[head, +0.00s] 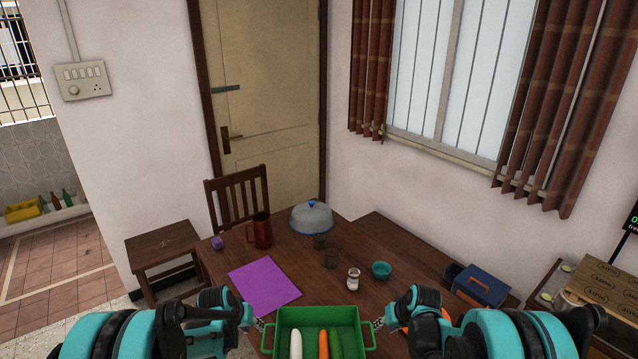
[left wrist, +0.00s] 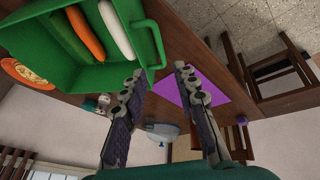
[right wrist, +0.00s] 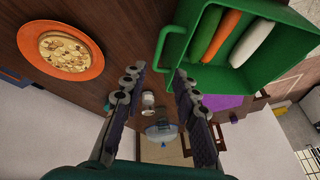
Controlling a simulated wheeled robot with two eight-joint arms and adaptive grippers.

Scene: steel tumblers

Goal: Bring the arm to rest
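My left gripper (head: 257,322) is open beside the left handle of a green tray (head: 318,312). In the left wrist view its two fingers (left wrist: 158,70) are apart, with the handle just past the tips and nothing held. My right gripper (head: 376,322) is open beside the tray's right handle. In the right wrist view its fingers (right wrist: 160,70) are apart, with that handle (right wrist: 168,48) just past the tips. The tray holds a white radish (head: 296,344), a carrot (head: 323,344) and a cucumber (head: 335,344).
The wooden table holds a purple mat (head: 264,284), a red jug (head: 259,231), two dark tumblers (head: 331,258), a jar (head: 353,279), a teal bowl (head: 381,270), a domed cover (head: 312,217) and a blue box (head: 481,287). An orange plate (right wrist: 70,50) is close to my right gripper.

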